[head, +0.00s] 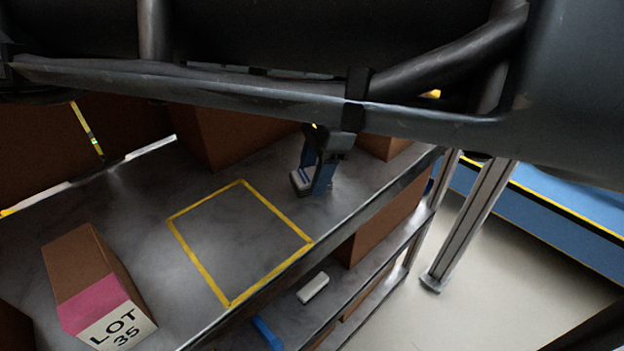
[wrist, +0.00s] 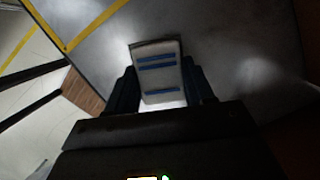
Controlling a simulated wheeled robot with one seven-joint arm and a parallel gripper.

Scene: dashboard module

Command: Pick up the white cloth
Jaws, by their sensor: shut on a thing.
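The white cloth (wrist: 157,70) is a folded pad with blue stripes in the wrist view. It sits between the two fingers of my gripper (wrist: 160,90), which is shut on it. In the head view my gripper (head: 316,180) points down over the grey shelf top, near its right end. The cloth (head: 299,181) shows there as a small white and blue piece at the fingers. I cannot tell whether it still touches the shelf.
A yellow taped square (head: 206,275) on the shelf (head: 240,235) is empty. A box marked LOT 35 (head: 95,280) stands at left, with brown boxes (head: 235,135) behind. A white item (head: 313,288) lies on a lower shelf. A large dark tubular structure (head: 220,85) crosses the top.

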